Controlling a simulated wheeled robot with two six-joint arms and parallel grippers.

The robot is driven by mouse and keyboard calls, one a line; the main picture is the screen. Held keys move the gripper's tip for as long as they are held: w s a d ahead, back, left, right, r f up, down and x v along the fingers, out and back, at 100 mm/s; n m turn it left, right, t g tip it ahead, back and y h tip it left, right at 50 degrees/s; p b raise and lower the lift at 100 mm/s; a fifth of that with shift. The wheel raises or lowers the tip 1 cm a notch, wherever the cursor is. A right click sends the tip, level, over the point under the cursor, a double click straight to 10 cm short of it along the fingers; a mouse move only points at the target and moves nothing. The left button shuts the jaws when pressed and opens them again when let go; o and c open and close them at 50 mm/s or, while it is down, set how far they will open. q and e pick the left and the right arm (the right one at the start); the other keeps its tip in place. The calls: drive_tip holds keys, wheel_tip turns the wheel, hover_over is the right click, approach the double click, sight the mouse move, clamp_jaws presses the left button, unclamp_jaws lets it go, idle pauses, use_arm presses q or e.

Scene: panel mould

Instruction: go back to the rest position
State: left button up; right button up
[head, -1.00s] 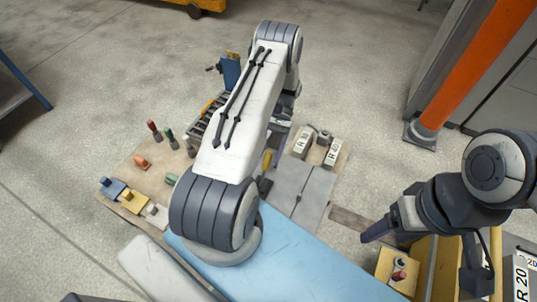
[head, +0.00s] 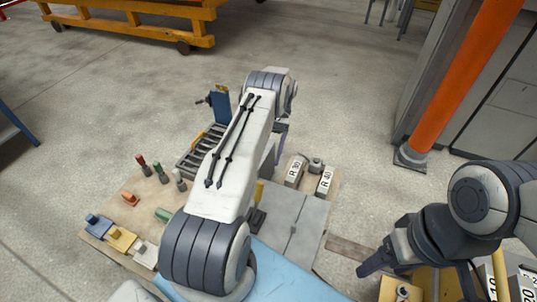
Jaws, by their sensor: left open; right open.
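My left arm reaches up over the work board, and its gripper (head: 281,143) hangs at the far end beyond the forearm. Most of that gripper is hidden by the arm; no held object shows at the part in view. My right gripper (head: 372,264) is at the lower right, open, with nothing seen in it, beside the grey plates and above the floor near a yellow box.
The wooden board (head: 122,208) carries several coloured blocks and pegs, a roller rack (head: 196,152), grey plates (head: 296,222) and blocks marked R 30 (head: 295,172) and R 40 (head: 325,182). An orange post (head: 455,85) stands at right. A yellow cart (head: 130,20) is far back.

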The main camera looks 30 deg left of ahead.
idle(0.7)
use_arm(q)
drive_tip(key=d+r+m+t+y, duration=0.2)
drive_tip(key=d+r+m+t, duration=0.1)
drive_tip(key=d+r, duration=0.5)
drive_tip(key=d+r+m+t+y, duration=0.25)
drive_tip(key=d+r, duration=0.35)
drive_tip(key=d, duration=0.4)
drive_tip(key=s+d+r+m+t, duration=0.3)
drive_tip(key=s+d+r, duration=0.1)
drive_tip(key=s+d, duration=0.45)
drive_tip(key=s+d+m+t+h, duration=0.1)
drive_tip(key=s+m+t+h, duration=0.2)
drive_tip(key=s, duration=1.1)
wheel_tip(320, 180, up, 17)
drive_tip(key=y+p, duration=0.1)
drive_tip(key=p, duration=1.6)
drive_tip(key=shift+w+p, duration=0.15)
drive_tip(key=shift+p, duration=0.2)
use_arm(e)
wheel_tip(320, 180, up, 18)
drive_tip(key=shift+f, duration=0.15)
use_arm(q)
drive_tip(key=shift+r+m, duration=0.1)
drive_tip(key=shift+m, duration=0.15)
drive_tip(key=shift+c, duration=0.2)
use_arm(e)
drive_tip(key=shift+c, duration=0.3)
